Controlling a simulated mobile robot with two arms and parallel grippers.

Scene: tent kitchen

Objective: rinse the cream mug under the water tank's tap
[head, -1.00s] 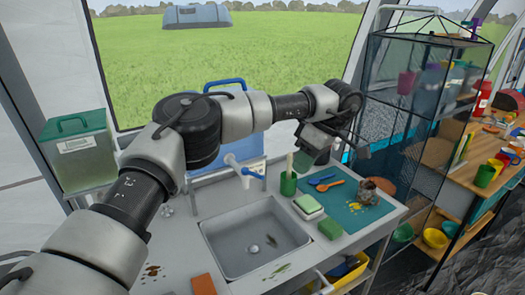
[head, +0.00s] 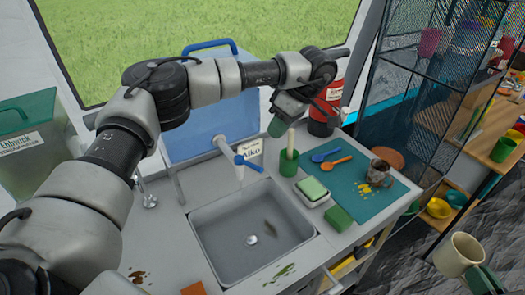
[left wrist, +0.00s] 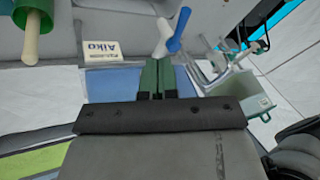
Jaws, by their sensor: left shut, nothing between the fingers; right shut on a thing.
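The cream mug (head: 457,255) is in the lower right of the head view, off the counter's right side. My right gripper (head: 478,278), with green fingers, is shut on it. The blue water tank (head: 210,125) stands behind the sink. Its white tap with a blue lever (head: 246,163) points over the sink's back edge; no water stream shows. My left gripper (head: 277,127) is shut and empty, above and behind the tap's right side. In the left wrist view its green fingertips (left wrist: 158,62) are together, with the tap (left wrist: 165,40) just beyond them.
The grey sink (head: 225,255) is empty apart from a dark smear. Right of it stand a green cup with a wooden handle (head: 289,160), a sponge dish (head: 313,192) and a teal mat (head: 350,190) with spoons and a stained mug (head: 378,173). A red extinguisher (head: 325,110) stands behind.

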